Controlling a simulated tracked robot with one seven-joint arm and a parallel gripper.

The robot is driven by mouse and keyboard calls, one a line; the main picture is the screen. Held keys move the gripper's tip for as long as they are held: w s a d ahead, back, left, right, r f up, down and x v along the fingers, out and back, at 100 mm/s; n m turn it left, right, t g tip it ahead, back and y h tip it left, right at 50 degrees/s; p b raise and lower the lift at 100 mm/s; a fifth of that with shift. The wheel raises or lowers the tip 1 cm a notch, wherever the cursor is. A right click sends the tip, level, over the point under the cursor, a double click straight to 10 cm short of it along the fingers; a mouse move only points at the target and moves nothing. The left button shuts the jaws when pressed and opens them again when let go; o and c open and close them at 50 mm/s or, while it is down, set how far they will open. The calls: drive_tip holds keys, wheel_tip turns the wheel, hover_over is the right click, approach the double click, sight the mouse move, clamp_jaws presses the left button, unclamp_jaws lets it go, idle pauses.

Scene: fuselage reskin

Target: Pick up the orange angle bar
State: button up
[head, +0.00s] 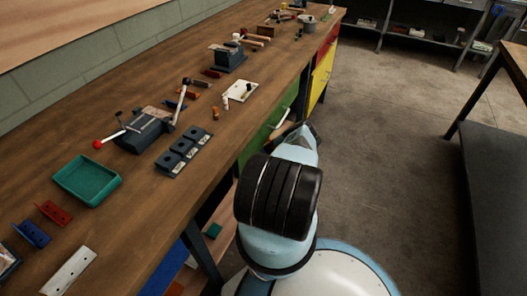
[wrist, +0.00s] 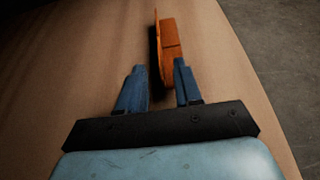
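In the wrist view, the orange angle bar (wrist: 170,42) lies ahead of my gripper (wrist: 159,68), on a brown surface, pointing away from it. One face is bright orange and its left side is dark. The two blue fingers are apart. The near end of the bar reaches between the fingertips, close to the right finger, with a gap to the left finger. I cannot tell whether the right finger touches it. In the head view my gripper is hidden behind my arm, and I cannot make out this bar for certain.
Grey floor (head: 385,140) is clear to the right of the bench.

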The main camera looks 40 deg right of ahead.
drive_tip(key=shift+w+d+f, duration=0.2)
drive_tip(key=shift+d+f, duration=0.05)
drive_tip(key=shift+d, duration=0.3)
clamp_jaws()
